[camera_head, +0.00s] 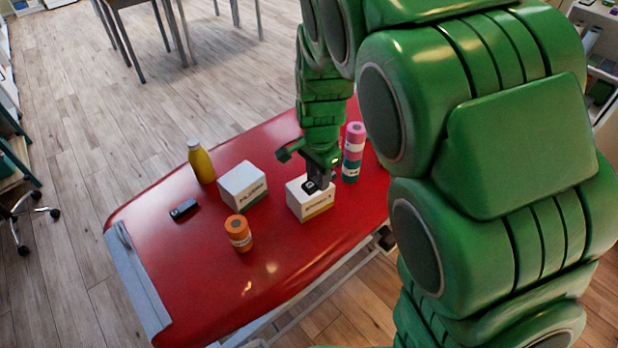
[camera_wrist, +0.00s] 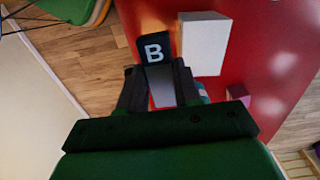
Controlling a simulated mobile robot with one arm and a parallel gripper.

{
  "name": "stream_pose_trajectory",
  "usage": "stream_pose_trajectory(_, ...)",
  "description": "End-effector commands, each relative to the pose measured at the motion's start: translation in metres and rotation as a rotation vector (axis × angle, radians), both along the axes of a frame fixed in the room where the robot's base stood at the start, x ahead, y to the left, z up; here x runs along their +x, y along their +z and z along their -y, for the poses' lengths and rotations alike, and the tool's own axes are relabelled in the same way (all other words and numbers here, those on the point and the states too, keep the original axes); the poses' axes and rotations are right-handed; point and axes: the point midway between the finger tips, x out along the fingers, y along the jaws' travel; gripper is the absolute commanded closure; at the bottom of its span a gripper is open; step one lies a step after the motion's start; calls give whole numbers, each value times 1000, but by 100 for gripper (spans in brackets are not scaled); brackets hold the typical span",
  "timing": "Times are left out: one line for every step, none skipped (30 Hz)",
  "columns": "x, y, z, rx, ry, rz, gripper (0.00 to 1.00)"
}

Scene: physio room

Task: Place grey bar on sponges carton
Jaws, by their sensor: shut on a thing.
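In the head view the bar (camera_head: 310,186) shows as a small dark piece at the top of a white carton (camera_head: 309,206) with a yellowish lower band. Its lettering is too small to read surely, so I cannot confirm that it is the sponges carton. I cannot tell whether the bar touches the carton top. The fingers (camera_wrist: 155,88) hide part of the bar. A white carton (camera_wrist: 203,45) shows beside it in the wrist view.
On the red table (camera_head: 180,270) stand another white carton (camera_head: 243,187), a yellow bottle (camera_head: 201,162), an orange jar (camera_head: 238,233) and a small black block (camera_head: 184,209). A pink, white and teal cylinder (camera_head: 353,152) stands close right of my gripper. The table's front left is clear.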

Motion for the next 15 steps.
stream_pose_trajectory(6,-3,-2,1,0,-1,97)
stream_pose_trajectory(9,-5,-3,0,0,-1,97)
stream_pose_trajectory(13,-7,-4,-1,0,-2,97)
stream_pose_trajectory(16,-9,-5,-1,0,-3,97)
stream_pose_trajectory(19,-11,-6,-1,0,-3,97)
stream_pose_trajectory(24,-13,-8,-1,1,-3,97)
stream_pose_trajectory(27,-14,-9,-1,1,-3,97)
stream_pose_trajectory(31,-15,-10,-1,1,-1,97)
stream_pose_trajectory(35,-17,-12,0,2,0,97)
stream_pose_trajectory(39,-18,-13,0,1,0,97)
stream_pose_trajectory(42,-20,-14,0,1,0,97)
stream_pose_trajectory(44,-24,-15,0,1,-1,97)
stream_pose_trajectory(46,-27,-16,-1,1,-2,97)
stream_pose_trajectory(48,-31,-16,-1,1,-4,97)
stream_pose_trajectory(51,-35,-17,-1,0,-5,97)
